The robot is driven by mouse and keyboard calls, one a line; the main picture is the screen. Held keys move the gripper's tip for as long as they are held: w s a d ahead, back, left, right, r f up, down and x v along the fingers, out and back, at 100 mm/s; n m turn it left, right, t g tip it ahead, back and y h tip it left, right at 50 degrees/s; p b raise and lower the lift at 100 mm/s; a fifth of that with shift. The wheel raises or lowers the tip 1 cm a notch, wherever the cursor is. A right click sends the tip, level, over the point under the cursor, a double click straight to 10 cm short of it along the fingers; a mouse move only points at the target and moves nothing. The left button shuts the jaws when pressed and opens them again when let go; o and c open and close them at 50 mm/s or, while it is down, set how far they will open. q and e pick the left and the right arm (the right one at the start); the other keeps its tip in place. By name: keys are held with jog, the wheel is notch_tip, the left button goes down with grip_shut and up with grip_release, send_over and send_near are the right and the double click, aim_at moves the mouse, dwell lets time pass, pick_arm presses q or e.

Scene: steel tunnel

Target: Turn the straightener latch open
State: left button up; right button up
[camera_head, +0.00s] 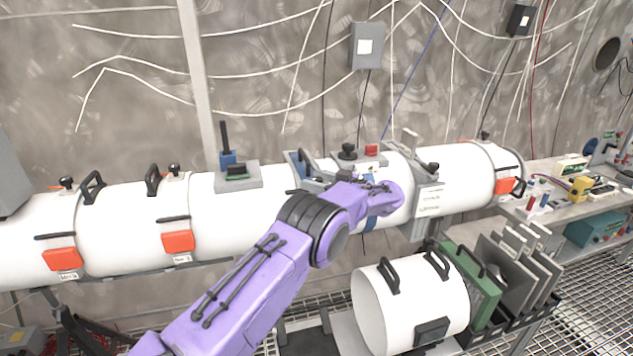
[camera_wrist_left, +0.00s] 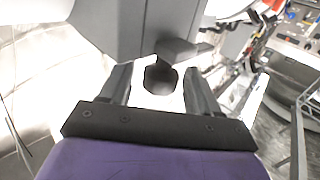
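My left arm reaches in from the bottom of the head view, and its wrist ends against the white tube. My left gripper (camera_head: 388,187) is small there and partly hidden by my own wrist. In the left wrist view the left gripper (camera_wrist_left: 157,75) is open, one dark finger on each side of a dark knob with a lever (camera_wrist_left: 161,76), which looks like the straightener latch. The knob stands in front of a grey housing (camera_wrist_left: 125,30). I cannot tell whether the fingers touch it. In the head view a dark lever (camera_head: 427,168) sits on the grey flange (camera_head: 429,199) beside the gripper. My right gripper is not in view.
The white tube (camera_head: 120,215) runs across the view with handles and red tags. A loose white cylinder (camera_head: 385,305) and a rack of plates (camera_head: 515,265) stand below. A bench (camera_head: 565,205) with instruments is at right. Cables hang on the wall.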

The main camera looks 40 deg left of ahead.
pick_arm(q)
jog(key=b+v, duration=0.4)
jog(key=v, duration=0.6)
jog(key=shift+d, duration=0.15)
